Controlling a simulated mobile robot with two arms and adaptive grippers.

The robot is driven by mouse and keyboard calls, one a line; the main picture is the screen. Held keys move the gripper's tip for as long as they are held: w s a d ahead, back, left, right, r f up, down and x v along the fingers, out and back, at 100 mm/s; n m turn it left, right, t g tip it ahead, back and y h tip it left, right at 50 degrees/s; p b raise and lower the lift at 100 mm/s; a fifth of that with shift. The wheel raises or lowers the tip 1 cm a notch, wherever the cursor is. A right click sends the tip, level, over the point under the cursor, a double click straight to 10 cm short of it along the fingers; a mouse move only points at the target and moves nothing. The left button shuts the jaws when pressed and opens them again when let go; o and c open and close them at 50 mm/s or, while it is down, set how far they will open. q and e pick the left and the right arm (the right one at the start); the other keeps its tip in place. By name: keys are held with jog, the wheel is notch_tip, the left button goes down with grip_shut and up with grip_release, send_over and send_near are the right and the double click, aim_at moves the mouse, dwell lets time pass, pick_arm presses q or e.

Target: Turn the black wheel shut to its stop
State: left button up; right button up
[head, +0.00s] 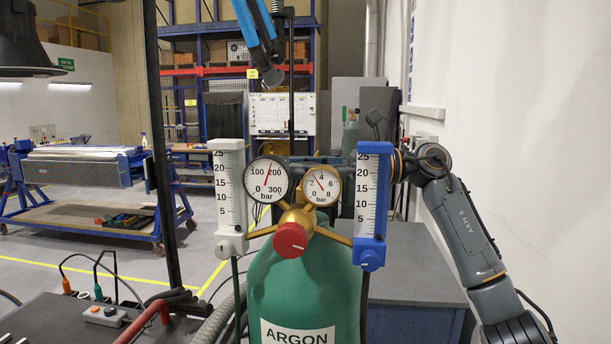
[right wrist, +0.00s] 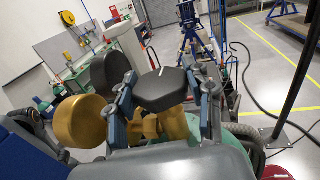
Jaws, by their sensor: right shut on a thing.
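The black wheel (right wrist: 160,90), with a white mark on its face, shows in the right wrist view. My right gripper (right wrist: 164,80) has a finger on either side of it and is shut on it. In the head view the wheel is hidden behind the gauges on top of the green argon cylinder (head: 305,290). My right arm (head: 455,220) comes in from the right and reaches behind the blue flow meter. My right gripper is mostly hidden there. My left gripper is not in view.
The cylinder carries a black-rimmed gauge (head: 268,180), a brass-rimmed gauge (head: 321,186), a red knob (head: 290,240), a white flow meter (head: 229,190) and a blue flow meter (head: 371,200). A dark post (head: 163,150) stands left. A white wall (head: 530,120) is close on the right.

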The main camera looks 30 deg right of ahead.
jog(key=m+t+h, duration=0.1)
jog(key=m+t+b, duration=0.1)
jog(key=t, duration=0.1)
jog(key=shift+s+f+h, duration=0.1)
jog(key=shift+f+h, duration=0.1)
jog(key=shift+h, duration=0.2)
jog(key=shift+r+m+t+h, duration=0.2)
jog(key=shift+m+t+h, duration=0.5)
jog(key=shift+t, duration=0.2)
jog(key=o, duration=1.2)
jog(key=shift+r, duration=5)
